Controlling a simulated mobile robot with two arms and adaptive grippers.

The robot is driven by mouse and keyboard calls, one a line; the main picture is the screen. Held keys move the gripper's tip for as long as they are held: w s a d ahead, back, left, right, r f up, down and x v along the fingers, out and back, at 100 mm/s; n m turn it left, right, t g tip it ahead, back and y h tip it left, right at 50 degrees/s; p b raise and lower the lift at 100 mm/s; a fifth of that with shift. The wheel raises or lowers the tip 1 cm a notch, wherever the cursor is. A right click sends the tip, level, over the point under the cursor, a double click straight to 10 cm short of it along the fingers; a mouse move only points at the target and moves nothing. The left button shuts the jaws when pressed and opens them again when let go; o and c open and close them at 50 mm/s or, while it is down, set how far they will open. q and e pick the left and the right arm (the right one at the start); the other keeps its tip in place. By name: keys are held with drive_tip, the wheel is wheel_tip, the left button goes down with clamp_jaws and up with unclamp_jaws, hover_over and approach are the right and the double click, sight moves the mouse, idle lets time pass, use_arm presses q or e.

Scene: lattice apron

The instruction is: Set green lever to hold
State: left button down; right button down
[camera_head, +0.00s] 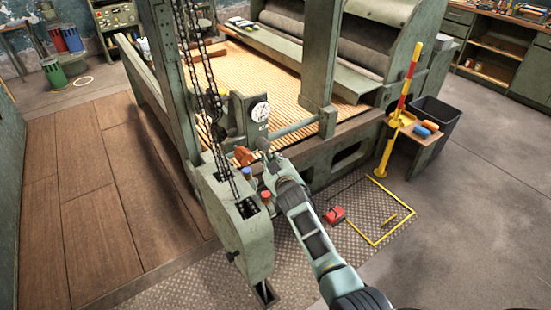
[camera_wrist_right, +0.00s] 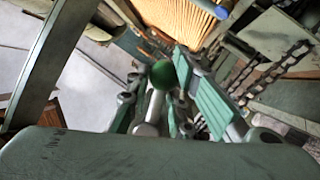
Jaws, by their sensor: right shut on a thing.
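The green lever shows its round green knob (camera_wrist_right: 163,74) in the right wrist view, between the fingers of my right gripper (camera_wrist_right: 165,100). The gripper is shut on the lever, with the knob standing out past the fingers. In the head view my right gripper (camera_head: 264,150) is at the machine's control housing, just below the round gauge (camera_head: 260,111). There the gripper hides the green knob. I cannot read any hold mark. My left gripper is not in view.
A blue knob (camera_head: 247,174) and a red knob (camera_head: 266,196) stand close by on the green housing (camera_head: 240,225). Hanging chains (camera_head: 212,100) run down left of the gripper. A red object (camera_head: 335,215) lies on the plated floor, near a yellow-marked rectangle.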

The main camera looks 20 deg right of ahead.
drive_tip(key=shift+w+a+r, duration=0.1)
drive_tip(key=shift+w+r, duration=0.05)
drive_tip(key=shift+r, duration=0.25)
drive_tip(key=c, duration=1.7)
unclamp_jaws()
drive_tip(key=shift+o, duration=0.2)
drive_tip(key=shift+f, duration=0.1)
drive_tip(key=v, duration=1.2)
drive_tip(key=shift+f, duration=0.1)
